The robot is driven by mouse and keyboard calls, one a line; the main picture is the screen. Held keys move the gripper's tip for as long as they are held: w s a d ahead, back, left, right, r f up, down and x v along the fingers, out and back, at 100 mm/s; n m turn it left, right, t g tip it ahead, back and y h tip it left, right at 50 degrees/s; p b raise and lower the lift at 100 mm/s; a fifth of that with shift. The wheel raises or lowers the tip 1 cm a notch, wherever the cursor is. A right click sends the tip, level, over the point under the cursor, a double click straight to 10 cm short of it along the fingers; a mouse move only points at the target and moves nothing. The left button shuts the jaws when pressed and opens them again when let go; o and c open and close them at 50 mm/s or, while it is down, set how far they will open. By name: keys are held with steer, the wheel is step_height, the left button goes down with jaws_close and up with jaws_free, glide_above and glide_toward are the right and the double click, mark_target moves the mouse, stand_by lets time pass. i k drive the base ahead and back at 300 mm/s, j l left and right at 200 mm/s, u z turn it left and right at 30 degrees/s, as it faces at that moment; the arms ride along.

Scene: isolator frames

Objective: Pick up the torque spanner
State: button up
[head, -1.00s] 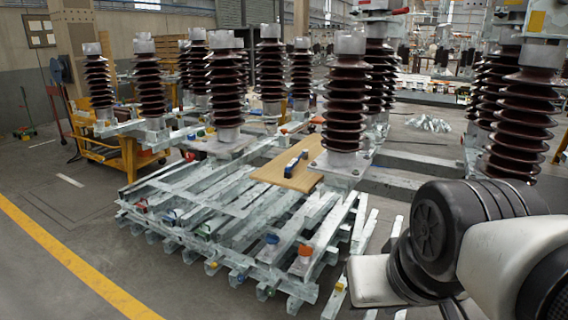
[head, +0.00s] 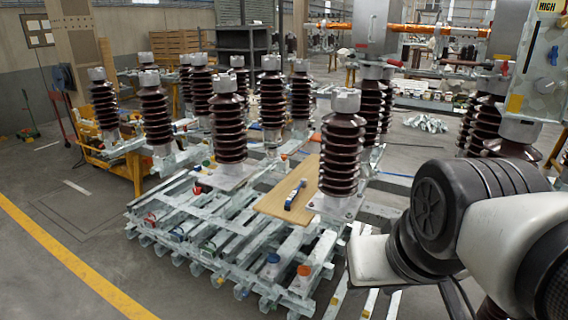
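A short blue and dark tool (head: 296,194), which may be the torque spanner, lies on a wooden board (head: 267,204). It is small in the head view, so its details are hard to tell. The board rests on the stacked grey metal bars, beside the foot of a brown ribbed insulator (head: 342,150). My arm fills the lower right of the view, apart from the tool in the picture. My gripper is out of view.
Several ribbed insulators stand around and behind the board, a tall one (head: 228,125) to its left. Stacked metal bars (head: 215,240) spread in front with their ends sticking out. An orange trolley (head: 118,150) stands at the left. The floor at the lower left is clear.

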mark_target(303, 180)
steer(key=i+j+z, duration=0.1)
steer(key=i+j, duration=0.2)
steer(key=i+j+z, duration=0.1)
steer(key=i+j, duration=0.15)
steer(key=j, duration=0.15)
steer(key=i+j+z, duration=0.1)
steer(key=i+j, duration=0.2)
steer(key=i+j+z, duration=0.1)
steer(key=i+j, duration=0.15)
steer(key=j, duration=0.2)
steer(key=i+j+z, duration=0.1)
steer(key=i+j, duration=0.15)
steer(key=j, duration=0.2)
steer(key=i+j+z, duration=0.1)
steer(key=i+j, duration=0.45)
steer(key=i, duration=0.15)
